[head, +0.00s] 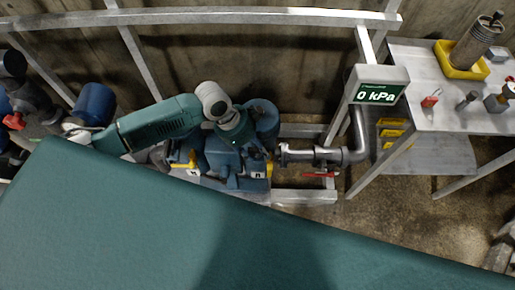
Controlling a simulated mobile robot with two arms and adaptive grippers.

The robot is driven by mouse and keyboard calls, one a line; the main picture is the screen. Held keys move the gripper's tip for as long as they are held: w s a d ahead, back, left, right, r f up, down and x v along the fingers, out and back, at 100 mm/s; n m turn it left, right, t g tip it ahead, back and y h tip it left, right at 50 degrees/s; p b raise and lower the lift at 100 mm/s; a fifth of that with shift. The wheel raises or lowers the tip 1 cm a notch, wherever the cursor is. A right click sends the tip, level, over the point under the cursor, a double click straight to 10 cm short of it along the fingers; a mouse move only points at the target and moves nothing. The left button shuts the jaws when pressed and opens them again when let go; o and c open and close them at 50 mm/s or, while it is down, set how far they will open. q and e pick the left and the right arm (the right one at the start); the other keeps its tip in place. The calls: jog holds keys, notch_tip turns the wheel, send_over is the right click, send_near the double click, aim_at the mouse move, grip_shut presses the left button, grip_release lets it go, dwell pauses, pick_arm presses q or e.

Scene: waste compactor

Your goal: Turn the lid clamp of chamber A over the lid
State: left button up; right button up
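The compactor's blue chamber body (225,172) stands low on a grey frame, left of the middle of the head view. It carries a small white label on its left part (193,173) and another on its right part (257,174); I cannot read either surely. A yellow part (184,161) shows by the left label and a narrow yellow one (269,168) at the right edge. Which is the chamber A clamp I cannot tell. My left gripper (237,146) is over the chambers, pointing down. My wrist hides its fingers and much of the lids. My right gripper is not in view.
A display reading 0 kPa (376,94) stands above a metal pipe (325,156) with a red valve handle (320,175). A grey table (425,112) at right holds a yellow tray (457,62) with a cylinder and a red padlock-like item (431,98). A metal rail (230,16) crosses behind.

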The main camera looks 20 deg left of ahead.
pick_arm(q)
jog(key=shift+f, duration=0.25)
jog(key=shift+c, duration=0.3)
